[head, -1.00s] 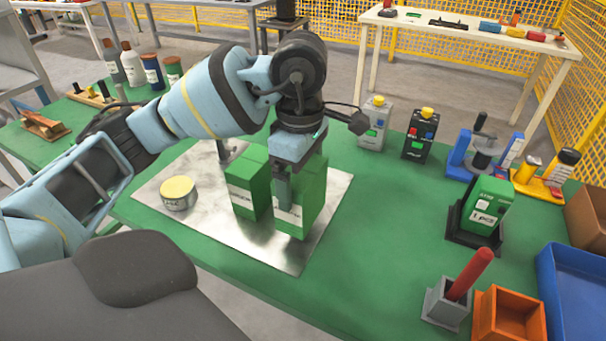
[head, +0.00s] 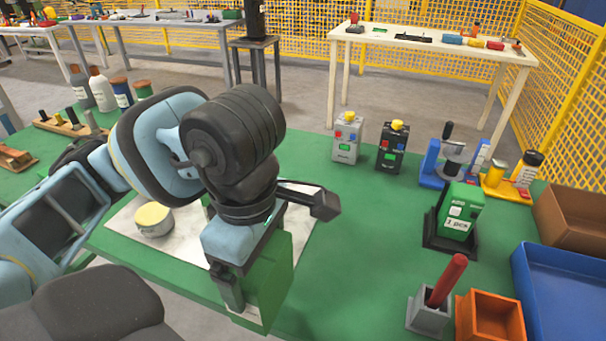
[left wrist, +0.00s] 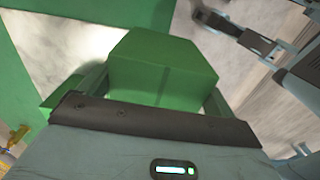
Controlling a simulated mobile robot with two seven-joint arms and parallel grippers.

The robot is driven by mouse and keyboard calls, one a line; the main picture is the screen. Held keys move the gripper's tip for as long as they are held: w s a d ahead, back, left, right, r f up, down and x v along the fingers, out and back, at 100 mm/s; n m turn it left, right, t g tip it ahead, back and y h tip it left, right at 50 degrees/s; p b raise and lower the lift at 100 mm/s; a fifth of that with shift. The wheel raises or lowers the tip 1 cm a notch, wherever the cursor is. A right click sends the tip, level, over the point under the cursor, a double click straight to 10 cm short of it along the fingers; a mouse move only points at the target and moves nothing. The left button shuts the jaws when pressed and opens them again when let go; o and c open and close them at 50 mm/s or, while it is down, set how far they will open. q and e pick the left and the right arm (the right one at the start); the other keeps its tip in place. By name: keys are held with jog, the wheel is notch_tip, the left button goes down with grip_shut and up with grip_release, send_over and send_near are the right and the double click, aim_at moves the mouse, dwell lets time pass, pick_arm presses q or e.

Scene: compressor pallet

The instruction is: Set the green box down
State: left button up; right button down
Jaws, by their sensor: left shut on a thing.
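My left gripper (head: 255,268) is shut on a green box (head: 268,292), with its fingers on either side. In the head view the box hangs near the front of the green table, partly hidden by the gripper; I cannot tell its exact height. In the left wrist view the box (left wrist: 163,65) fills the space between the fingers. The metal plate (head: 120,220) lies behind it on the table. The second green box is mostly or wholly hidden by my arm. A dark, jointed part at the upper right of the left wrist view seems to be my right gripper (left wrist: 235,32); its jaws are unclear.
A round tin (head: 154,220) stands on the plate. A green box in a black holder (head: 458,212), a grey holder with a red handle (head: 432,315), an orange bin (head: 490,318) and a blue tray (head: 565,290) stand right. The green table (head: 360,240) is clear mid-right.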

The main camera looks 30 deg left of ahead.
aim_at(280, 235)
pick_arm(q)
jog(key=m, duration=0.2)
jog(key=w+m, duration=0.1)
jog(key=m, duration=0.2)
jog(key=shift+w+d+f, duration=0.1)
jog(key=shift+w+d, duration=0.1)
jog(key=m, duration=0.2)
jog(key=w+m, duration=0.1)
jog(key=m, duration=0.2)
jog(key=shift+w+d+f, duration=0.1)
jog(key=shift+w+f, duration=0.05)
jog(key=shift+w, duration=0.05)
jog(key=m, duration=0.2)
jog(key=w+m, duration=0.1)
jog(key=m, duration=0.2)
jog(key=shift+w+f+m, duration=0.15)
jog(key=shift+w+m, duration=0.05)
jog(key=shift+m, duration=0.1)
jog(key=m, duration=0.2)
jog(key=w+m, duration=0.1)
jog(key=m, duration=0.2)
jog(key=shift+w+f, duration=0.15)
